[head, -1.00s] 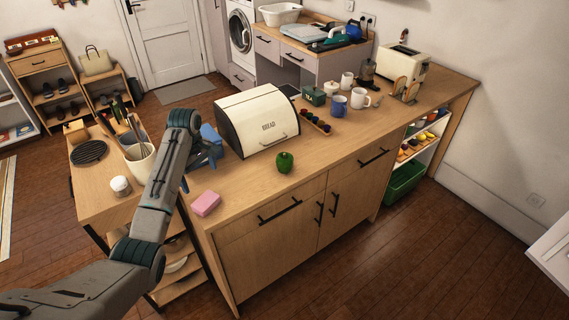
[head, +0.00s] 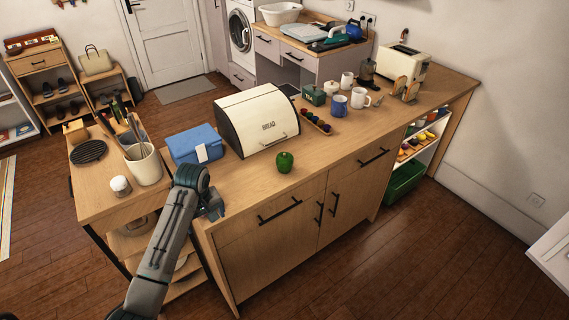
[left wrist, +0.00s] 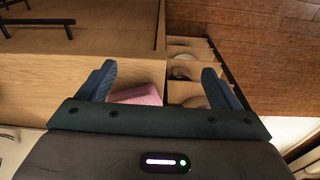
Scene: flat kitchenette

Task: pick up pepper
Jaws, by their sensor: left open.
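The green pepper (head: 285,162) stands upright on the wooden counter (head: 240,195), in front of the bread box. My left gripper (head: 214,206) is at the counter's left front corner, to the left of the pepper and apart from it. In the left wrist view its two blue fingers (left wrist: 158,78) are spread with nothing held. That view shows a pink block (left wrist: 140,95) behind the fingers, partly hidden. The pepper is not visible in the left wrist view. My right gripper is not in view.
The cream bread box (head: 258,120) stands behind the pepper. A blue box (head: 195,143) with a white label lies left of it. A utensil crock (head: 144,165) and small jar (head: 121,186) stand further left. Counter around the pepper's front and right is clear.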

